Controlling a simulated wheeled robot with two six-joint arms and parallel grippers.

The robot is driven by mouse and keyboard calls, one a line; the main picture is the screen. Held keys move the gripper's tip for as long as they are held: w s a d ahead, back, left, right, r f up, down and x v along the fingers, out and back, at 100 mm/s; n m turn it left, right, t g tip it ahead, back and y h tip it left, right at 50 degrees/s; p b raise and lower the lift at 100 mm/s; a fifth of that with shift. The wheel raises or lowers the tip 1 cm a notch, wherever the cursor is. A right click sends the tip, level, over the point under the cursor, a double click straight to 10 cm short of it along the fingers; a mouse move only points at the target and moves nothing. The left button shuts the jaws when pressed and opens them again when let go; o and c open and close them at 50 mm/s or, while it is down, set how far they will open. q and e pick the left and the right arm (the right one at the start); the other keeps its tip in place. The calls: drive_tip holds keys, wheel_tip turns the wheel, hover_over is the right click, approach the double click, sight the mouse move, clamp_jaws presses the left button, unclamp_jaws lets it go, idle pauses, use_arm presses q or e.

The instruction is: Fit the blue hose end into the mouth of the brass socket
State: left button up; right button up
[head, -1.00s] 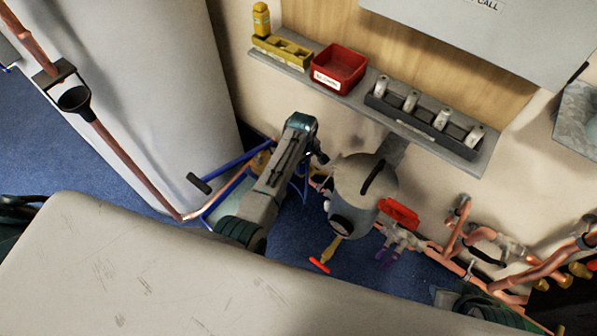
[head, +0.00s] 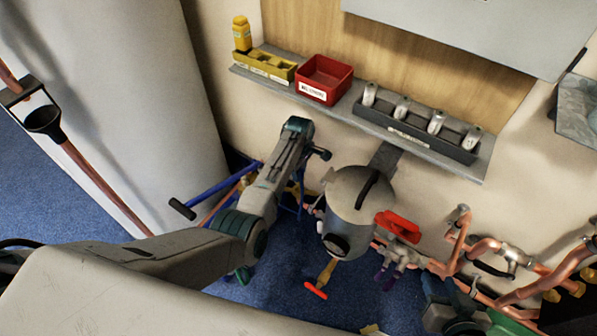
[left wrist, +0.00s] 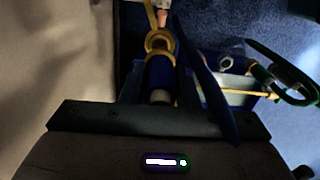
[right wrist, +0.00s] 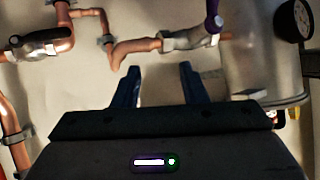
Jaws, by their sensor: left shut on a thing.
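A grey canister (head: 360,195) and a red-handled valve (head: 398,226) stand right of my left arm. Copper pipes (head: 490,250) run along the wall at right. A shelf above holds a red bin (head: 324,79). A blue bar (left wrist: 205,80) crosses beside the left gripper.

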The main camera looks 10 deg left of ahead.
use_arm(q)
drive_tip(key=shift+f+b, duration=0.3)
drive_tip(key=shift+f, duration=0.55)
use_arm(e)
drive_tip(key=w+r+t, duration=0.3)
drive_tip(key=r, duration=0.1)
drive_tip(key=shift+w+d+r, duration=0.35)
drive_tip(key=shift+w+r+t, duration=0.1)
drive_tip(key=shift+r+t, duration=0.05)
drive_tip(key=shift+t, duration=0.15)
use_arm(q)
drive_tip(key=shift+f+b, duration=0.3)
drive_tip(key=shift+f, duration=0.35)
drive_tip(key=shift+f+b, duration=0.4)
drive_tip(key=shift+b, duration=0.1)
drive_tip(key=shift+f, duration=0.4)
use_arm(e)
wheel_tip(320, 180, up, 10)
drive_tip(key=w+t, duration=0.2)
drive_tip(key=t, duration=0.4)
drive_tip(key=shift+w+d+r+n, duration=0.25)
drive_tip(key=shift+w+d+n, duration=0.15)
